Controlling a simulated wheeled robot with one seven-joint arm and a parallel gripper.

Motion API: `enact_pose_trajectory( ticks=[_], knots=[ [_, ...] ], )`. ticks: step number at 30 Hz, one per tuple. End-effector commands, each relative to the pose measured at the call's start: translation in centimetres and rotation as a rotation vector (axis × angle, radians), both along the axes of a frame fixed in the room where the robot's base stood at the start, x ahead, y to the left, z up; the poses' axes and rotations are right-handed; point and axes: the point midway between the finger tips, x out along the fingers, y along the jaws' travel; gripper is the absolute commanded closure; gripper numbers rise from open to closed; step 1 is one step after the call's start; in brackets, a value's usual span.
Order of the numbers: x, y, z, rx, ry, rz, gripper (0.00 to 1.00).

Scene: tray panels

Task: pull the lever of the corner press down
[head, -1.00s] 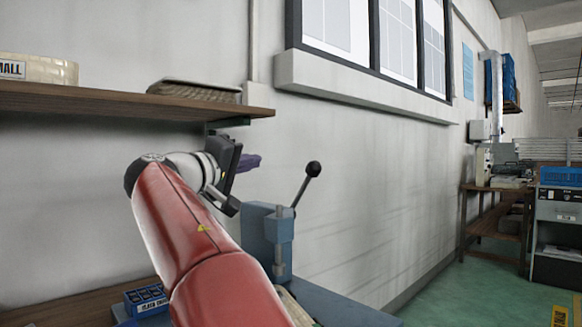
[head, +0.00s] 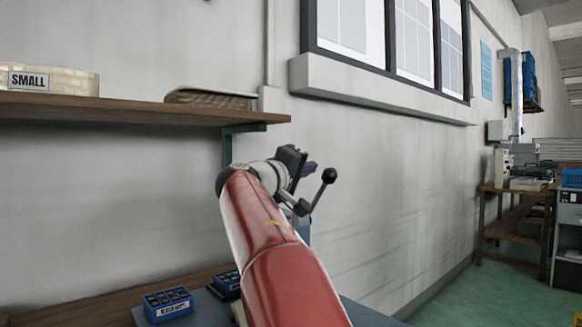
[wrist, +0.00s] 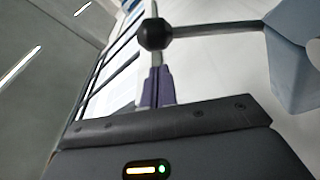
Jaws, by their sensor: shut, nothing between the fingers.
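The press lever is a thin rod with a black ball knob (head: 329,175), tilted up and to the right in the head view. In the wrist view the knob (wrist: 155,33) is just past my fingertips, its rod running right to the blue-grey press (wrist: 290,60). In the head view only slivers of the press (head: 304,228) show beside my red arm, which hides most of it. My gripper (head: 311,167) has purple fingers, shut and empty, just left of the knob. The fingers (wrist: 156,72) point at the knob in the wrist view; I cannot tell if they touch it.
A wooden shelf (head: 130,108) on the wall, left of my gripper, holds a bin labelled SMALL (head: 50,80) and a brush-like item (head: 210,97). Blue boxes (head: 168,304) sit on the bench below. The wall right of the lever is clear.

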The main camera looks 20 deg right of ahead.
Motion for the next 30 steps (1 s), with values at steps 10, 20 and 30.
enact_pose_trajectory(
  ticks=[10, 20, 30],
  knots=[
    [-0.7, -0.8, -0.6, -0.001, 0.002, 0.0, 1.0],
    [-1.0, -0.9, -1.4, 0.019, -0.052, -0.002, 1.0],
    [-2.1, -1.3, -1.8, 0.084, -0.229, -0.001, 1.0]
  ],
)
